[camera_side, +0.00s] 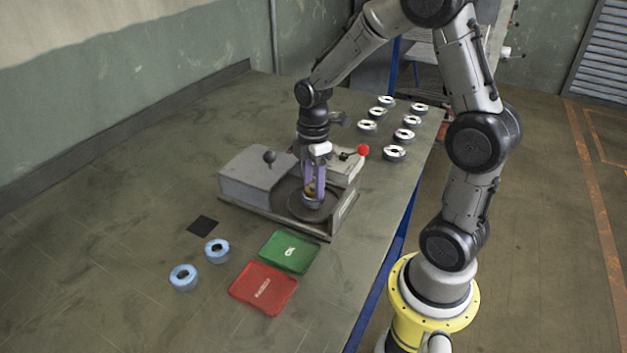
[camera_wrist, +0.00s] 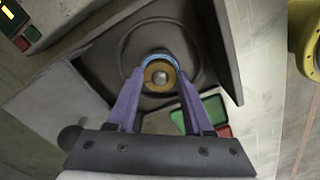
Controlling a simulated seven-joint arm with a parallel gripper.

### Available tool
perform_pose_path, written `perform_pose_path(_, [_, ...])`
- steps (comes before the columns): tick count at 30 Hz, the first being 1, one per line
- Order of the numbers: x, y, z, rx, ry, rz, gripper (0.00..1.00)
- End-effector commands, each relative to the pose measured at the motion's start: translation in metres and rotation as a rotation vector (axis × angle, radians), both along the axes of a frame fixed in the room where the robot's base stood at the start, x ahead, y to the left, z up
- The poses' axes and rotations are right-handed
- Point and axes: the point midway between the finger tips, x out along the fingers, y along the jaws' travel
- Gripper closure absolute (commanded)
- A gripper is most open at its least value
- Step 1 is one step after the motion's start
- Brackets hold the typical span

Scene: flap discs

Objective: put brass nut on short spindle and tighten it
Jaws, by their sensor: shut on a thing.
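My gripper (camera_side: 313,194) points straight down over the round dark plate (camera_side: 297,206) of the grey machine. In the wrist view its two purple fingers (camera_wrist: 160,88) close around a round part with a brass-coloured ring, the brass nut (camera_wrist: 151,73). The rounded grey tip of the short spindle (camera_wrist: 160,77) shows in the middle of the nut. A light blue rim (camera_wrist: 157,56) shows just beyond the nut. The fingers hide most of the nut in the side view, and I cannot tell how far down the spindle it sits.
The grey machine (camera_side: 252,180) has a black knob (camera_side: 269,157) and a red ball-ended lever (camera_side: 362,151). Several white-and-black discs (camera_side: 394,153) stand behind. Two blue rings (camera_side: 183,277), a black square (camera_side: 202,225), a green tray (camera_side: 289,251) and a red tray (camera_side: 263,288) lie in front. The table's left is clear.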

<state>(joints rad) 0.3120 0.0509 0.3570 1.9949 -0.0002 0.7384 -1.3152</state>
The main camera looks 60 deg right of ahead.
Motion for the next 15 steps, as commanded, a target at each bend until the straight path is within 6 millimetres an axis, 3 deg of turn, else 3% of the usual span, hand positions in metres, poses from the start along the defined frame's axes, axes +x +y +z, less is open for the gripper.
perform_pose_path(5, [-0.0001,0.0001,-0.0007,0.0,0.0,-0.099,1.0])
perform_pose_path(15, [-0.0007,0.0003,-0.0018,0.001,0.003,-0.527,1.0])
